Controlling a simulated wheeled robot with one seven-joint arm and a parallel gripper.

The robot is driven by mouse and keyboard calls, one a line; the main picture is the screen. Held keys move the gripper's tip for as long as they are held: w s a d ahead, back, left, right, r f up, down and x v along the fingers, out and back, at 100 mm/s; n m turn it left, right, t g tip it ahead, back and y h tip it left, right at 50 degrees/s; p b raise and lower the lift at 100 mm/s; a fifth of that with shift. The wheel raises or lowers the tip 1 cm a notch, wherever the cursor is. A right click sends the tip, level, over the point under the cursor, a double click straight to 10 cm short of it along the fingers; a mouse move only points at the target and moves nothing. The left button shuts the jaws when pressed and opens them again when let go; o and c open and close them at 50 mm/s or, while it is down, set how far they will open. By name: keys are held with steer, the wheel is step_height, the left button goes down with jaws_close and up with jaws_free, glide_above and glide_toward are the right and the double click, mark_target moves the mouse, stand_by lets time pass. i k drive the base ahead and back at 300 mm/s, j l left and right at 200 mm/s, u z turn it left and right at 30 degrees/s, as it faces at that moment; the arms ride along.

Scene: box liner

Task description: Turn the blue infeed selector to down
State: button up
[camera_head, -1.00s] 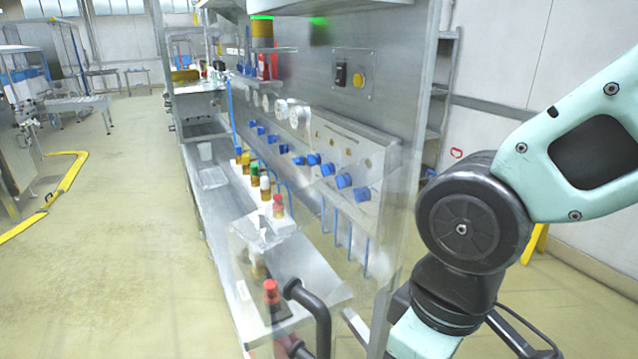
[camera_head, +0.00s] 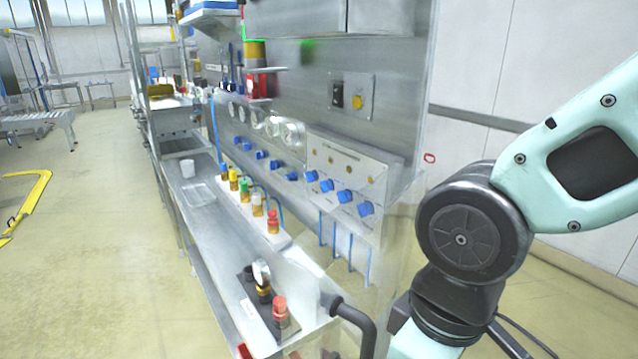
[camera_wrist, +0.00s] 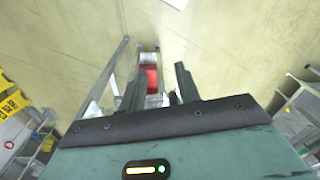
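Blue knobs sit in a row on a sloped grey panel (camera_head: 345,165) in the head view. The leftmost blue knob (camera_head: 312,176) is followed by a second (camera_head: 326,186), a third (camera_head: 344,196) and a rightmost one (camera_head: 365,209). Several smaller blue handles (camera_head: 261,155) line the wall to their left. Labels are too small to read, so I cannot tell which is the infeed selector or its setting. My gripper (camera_wrist: 158,82) shows only in the wrist view, fingers apart and apparently empty. It points towards the floor, with no blue knob in that view.
Below the panel, a metal bench (camera_head: 205,235) carries red-topped valves (camera_head: 272,222) and a clear tray (camera_head: 198,195). A black curved pipe (camera_head: 355,322) stands at the front. A red and white thing (camera_wrist: 150,78) lies beyond my fingers. Open floor (camera_head: 95,240) is at left.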

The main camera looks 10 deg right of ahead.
mark_target(326, 185)
steer(key=j+z, duration=0.1)
steer(key=j, duration=0.4)
steer(key=k+j+z, duration=0.15)
steer(key=j, duration=0.35)
steer(key=j+z, duration=0.1)
steer(key=j, duration=0.8)
steer(key=i+u, duration=0.05)
